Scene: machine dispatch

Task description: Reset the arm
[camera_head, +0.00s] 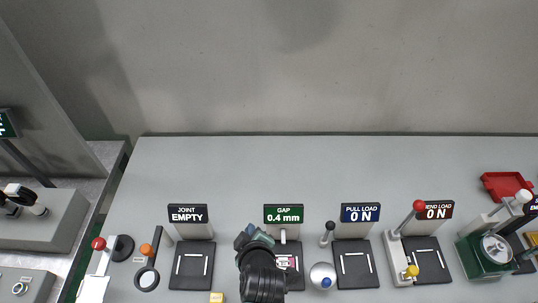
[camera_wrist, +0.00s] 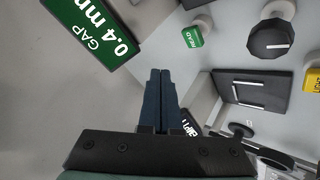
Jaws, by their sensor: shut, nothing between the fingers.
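My gripper (camera_head: 246,236) is over the front of the bench, in front of the green GAP sign (camera_head: 283,214) reading 0.4 mm. In the wrist view my gripper's two blue fingers (camera_wrist: 160,75) lie together, shut with nothing between them. The GAP sign (camera_wrist: 92,28) is at upper left there, apart from the fingers. My dark arm covers part of the gap station (camera_head: 291,265) in the head view.
The grey bench (camera_head: 230,165) is clear at the back. Signs read JOINT EMPTY (camera_head: 188,214), PULL LOAD 0 N (camera_head: 360,212) and a load of 0 N (camera_head: 437,210). A red-knobbed lever (camera_head: 405,220) and a red tray (camera_head: 505,185) stand right. A green READ button (camera_wrist: 192,37) is near the fingers.

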